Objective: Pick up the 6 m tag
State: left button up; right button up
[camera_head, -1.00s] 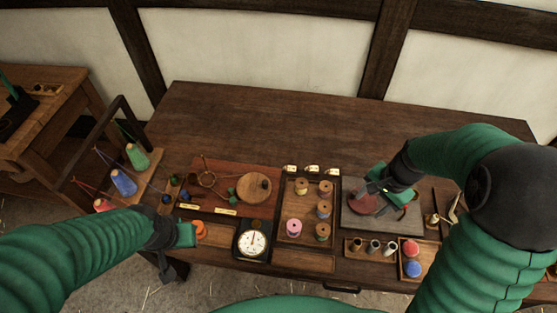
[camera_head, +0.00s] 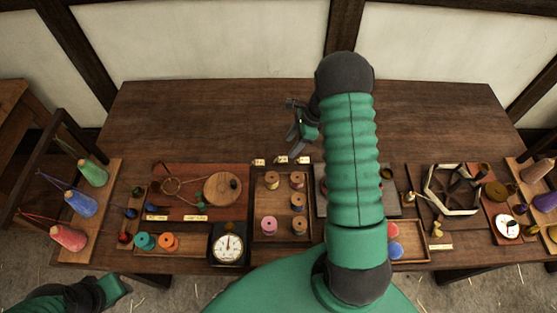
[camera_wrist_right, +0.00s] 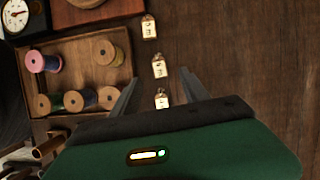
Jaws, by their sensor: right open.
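Three small pale tags lie in a row on the table behind the spool tray: a left tag (camera_head: 259,161), a middle tag (camera_head: 282,159) and a right tag (camera_head: 304,160). Their lettering is too small to read, so I cannot tell which is the 6 m one. My right gripper (camera_head: 297,122) is open and empty, behind the tags. In the right wrist view, the middle tag (camera_wrist_right: 158,65) shows between its fingers (camera_wrist_right: 160,75), and another tag (camera_wrist_right: 161,98) lies close to the gripper body. My left gripper (camera_head: 112,288) is at the lower left, its jaws unclear.
The spool tray (camera_head: 256,208) holds several thread spools. A dial gauge (camera_head: 228,244) stands left of it. Coloured cones (camera_head: 82,203) stand at the far left, and a hexagonal frame (camera_head: 452,189) is at the right. The back of the table (camera_head: 210,115) is clear.

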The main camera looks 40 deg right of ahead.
aim_at(283, 159)
jog(key=x, duration=0.5)
jog(key=p+x, duration=0.1)
jog(key=x, duration=0.1)
jog(key=shift+s+d+f, duration=0.2)
jog(key=shift+f, duration=0.25)
jog(key=shift+w+a+f, duration=0.1)
jog(key=shift+a, duration=0.3)
jog(key=shift+c, duration=1.4)
jog(key=shift+d, duration=0.3)
grip_shut()
pick_arm(q)
jog(key=shift+d+r, duration=0.55)
jog(key=shift+r, duration=0.1)
